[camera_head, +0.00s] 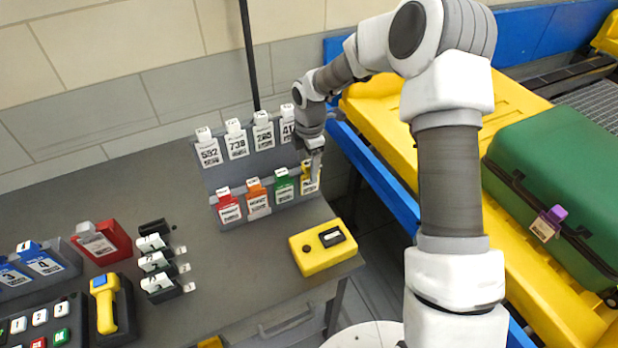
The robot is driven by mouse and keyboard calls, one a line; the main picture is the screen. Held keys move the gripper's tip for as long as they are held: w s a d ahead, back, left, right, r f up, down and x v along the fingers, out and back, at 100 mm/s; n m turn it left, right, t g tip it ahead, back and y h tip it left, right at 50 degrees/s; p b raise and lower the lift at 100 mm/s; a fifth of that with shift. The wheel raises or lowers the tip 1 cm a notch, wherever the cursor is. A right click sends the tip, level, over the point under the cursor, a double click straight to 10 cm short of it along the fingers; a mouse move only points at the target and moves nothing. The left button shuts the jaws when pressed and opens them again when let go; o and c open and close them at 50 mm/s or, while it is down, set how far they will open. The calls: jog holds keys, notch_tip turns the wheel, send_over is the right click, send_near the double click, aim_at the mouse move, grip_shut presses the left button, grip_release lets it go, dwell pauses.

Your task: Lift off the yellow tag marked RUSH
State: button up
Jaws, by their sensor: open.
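The yellow tag (306,183) hangs at the right end of the lower row on the grey tag rack (263,165). Its print is too small to read, and my gripper covers part of its top. My gripper (314,174) points down at this tag, with its jaws open and close around or beside its upper part. I cannot tell whether the fingers touch it. To its left in the same row hang a green tag (284,190), an orange tag (258,200) and a red tag (228,208).
White numbered tags (237,143) hang in the upper row, the rightmost partly behind my arm. A yellow box (323,246) sits at the table's right corner. A green suitcase (560,180) with a purple-topped tag (549,222) lies on the conveyor at right. The table's middle is clear.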

grip_shut()
dwell(0.4)
dwell(0.4)
jog(key=shift+r, duration=0.55)
notch_tip(320, 180, up, 6)
jog(key=shift+s+d+f, duration=0.1)
jog(key=shift+s+f, duration=0.05)
jog(key=shift+f, duration=0.05)
jog(key=s+d+b, duration=0.1)
jog(key=s+d, duration=0.4)
jog(key=s, duration=0.8)
jog(key=shift+d, duration=0.2)
jog(key=shift+r, duration=0.15)
notch_tip(320, 180, up, 6)
jog(key=p, duration=0.6)
jog(key=shift+r+p, duration=0.25)
jog(key=shift+p, duration=0.05)
